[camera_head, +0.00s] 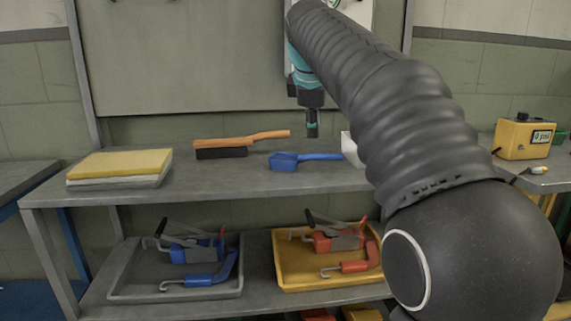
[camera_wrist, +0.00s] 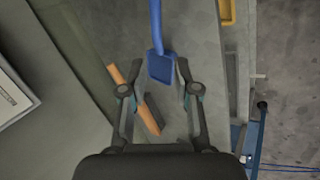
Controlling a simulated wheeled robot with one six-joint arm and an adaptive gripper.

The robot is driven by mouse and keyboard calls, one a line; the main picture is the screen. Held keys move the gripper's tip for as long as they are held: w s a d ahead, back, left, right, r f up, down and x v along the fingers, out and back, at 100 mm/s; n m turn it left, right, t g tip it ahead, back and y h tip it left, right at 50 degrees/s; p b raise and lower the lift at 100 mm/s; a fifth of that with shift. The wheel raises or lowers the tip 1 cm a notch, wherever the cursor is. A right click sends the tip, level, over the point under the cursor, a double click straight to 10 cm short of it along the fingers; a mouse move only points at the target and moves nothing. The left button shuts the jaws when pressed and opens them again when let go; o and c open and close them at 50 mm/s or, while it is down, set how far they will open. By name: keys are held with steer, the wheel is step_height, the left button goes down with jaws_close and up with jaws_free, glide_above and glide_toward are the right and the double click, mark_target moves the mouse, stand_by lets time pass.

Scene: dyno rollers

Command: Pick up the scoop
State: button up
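The blue scoop (camera_head: 290,161) lies on the upper metal shelf, its handle pointing right in the head view. In the wrist view the scoop (camera_wrist: 161,66) shows with its handle running up to the top edge and its bowl near the gap between my fingertips. My gripper (camera_head: 312,130) is above the shelf, over the right part of the scoop, pointing down. In the wrist view my gripper (camera_wrist: 157,72) has its fingers spread apart with nothing held. The fingertips look above the scoop; the exact height is hard to tell.
A wooden-handled brush (camera_head: 225,150) lies left of the scoop. Yellow and white pads (camera_head: 120,167) are stacked farther left. A white object (camera_head: 352,150) stands right, partly behind my arm. Grey (camera_head: 122,293) and yellow (camera_head: 284,276) trays with tools sit on the lower shelf.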

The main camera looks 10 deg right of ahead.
mark_target(311, 158)
steer(key=x, duration=0.4)
steer(key=b+x, duration=0.1)
steer(key=x, duration=0.3)
steer(key=shift+w, duration=0.4)
steer(key=shift+a+b+x, duration=0.2)
steer(key=shift+b+x, duration=0.05)
steer(key=shift+x, duration=1.1)
steer(key=shift+a+b+x, duration=0.15)
steer(key=shift+b+x, duration=0.05)
steer(key=shift+x, duration=1.15)
steer(key=shift+w, duration=0.15)
jaws_close()
